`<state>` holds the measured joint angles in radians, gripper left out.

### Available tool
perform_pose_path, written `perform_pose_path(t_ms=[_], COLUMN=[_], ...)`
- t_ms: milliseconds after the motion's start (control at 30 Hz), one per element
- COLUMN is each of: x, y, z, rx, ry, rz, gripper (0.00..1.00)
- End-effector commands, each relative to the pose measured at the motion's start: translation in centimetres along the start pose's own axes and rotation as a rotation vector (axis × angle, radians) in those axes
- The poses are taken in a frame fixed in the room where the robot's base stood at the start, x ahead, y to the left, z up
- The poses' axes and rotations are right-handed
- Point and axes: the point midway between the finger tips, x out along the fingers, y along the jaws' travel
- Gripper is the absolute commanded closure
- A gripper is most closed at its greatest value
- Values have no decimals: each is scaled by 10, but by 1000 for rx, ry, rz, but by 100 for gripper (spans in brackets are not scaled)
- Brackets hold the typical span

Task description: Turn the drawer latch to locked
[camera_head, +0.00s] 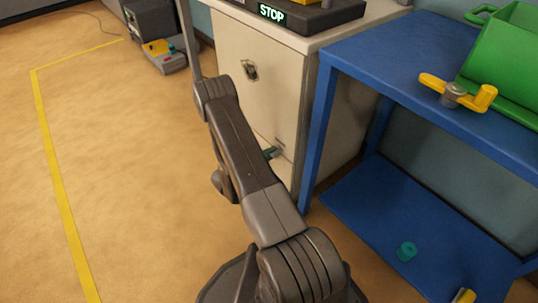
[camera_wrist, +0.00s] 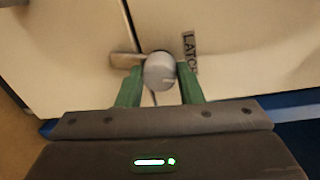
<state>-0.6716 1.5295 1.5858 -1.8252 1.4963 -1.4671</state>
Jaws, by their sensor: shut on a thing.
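The drawer latch shows in the wrist view as a round grey knob (camera_wrist: 159,72) with a tan lever (camera_wrist: 124,60) pointing left across the seam between two pale panels. In the head view my gripper (camera_head: 272,152) is low against the front of the pale cabinet (camera_head: 230,45). My arm hides part of that front, and the latch is too small to make out there.
A blue table (camera_head: 365,50) stands right of the cabinet, with a green crate (camera_head: 510,60) and a yellow lever (camera_head: 484,97) on top. A STOP sign (camera_head: 271,13) is on the cabinet.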

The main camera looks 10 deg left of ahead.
Motion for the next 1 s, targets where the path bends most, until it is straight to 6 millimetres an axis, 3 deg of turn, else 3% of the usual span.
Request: perform_pose_path(t_ms=[400,1000], x=[0,0], y=[1,1], z=[1,1], rx=[-242,-300], ry=[15,19], rz=[3,4], gripper=[90,90])
